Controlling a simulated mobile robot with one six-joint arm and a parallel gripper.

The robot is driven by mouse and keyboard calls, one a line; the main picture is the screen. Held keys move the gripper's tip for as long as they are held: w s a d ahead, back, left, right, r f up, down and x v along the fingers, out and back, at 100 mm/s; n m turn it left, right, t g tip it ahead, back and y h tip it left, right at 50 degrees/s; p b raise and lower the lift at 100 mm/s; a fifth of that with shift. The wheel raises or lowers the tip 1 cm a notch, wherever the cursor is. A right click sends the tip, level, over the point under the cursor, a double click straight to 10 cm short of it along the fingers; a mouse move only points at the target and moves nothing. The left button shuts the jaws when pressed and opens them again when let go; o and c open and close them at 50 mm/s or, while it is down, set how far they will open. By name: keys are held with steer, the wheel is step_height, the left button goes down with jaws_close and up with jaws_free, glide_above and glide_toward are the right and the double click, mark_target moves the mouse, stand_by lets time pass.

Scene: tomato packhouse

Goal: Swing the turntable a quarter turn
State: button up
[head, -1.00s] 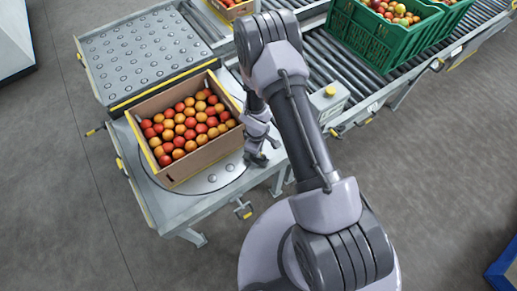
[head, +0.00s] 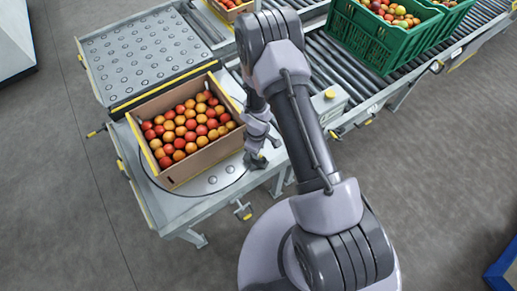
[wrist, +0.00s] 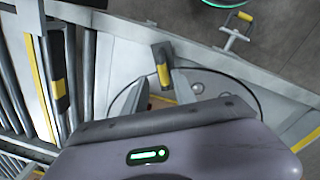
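The turntable is a round steel plate (head: 229,176) set into the table, mostly covered by a cardboard box (head: 188,166) full of red and orange tomatoes. Part of the plate's rim and some ball studs also show in the wrist view (wrist: 238,88). My gripper (head: 256,162) is low beside the box's right side, over the plate's edge. In the wrist view, its two fingers are apart, and a dark and yellow handle (wrist: 162,67) shows between and just beyond their tips. I cannot tell whether the fingers touch it.
A ball-stud table (head: 145,50) adjoins behind the turntable. A roller conveyor (head: 340,65) runs at the upper right, bearing green crates (head: 375,38). A small post with a yellow button (head: 330,93) stands right of my gripper. The grey floor at front left is clear.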

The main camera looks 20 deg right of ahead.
step_height(320, 180, up, 16)
steer(key=p, duration=0.7)
steer(key=shift+s+a+p, duration=0.35)
steer(key=shift+s, duration=0.05)
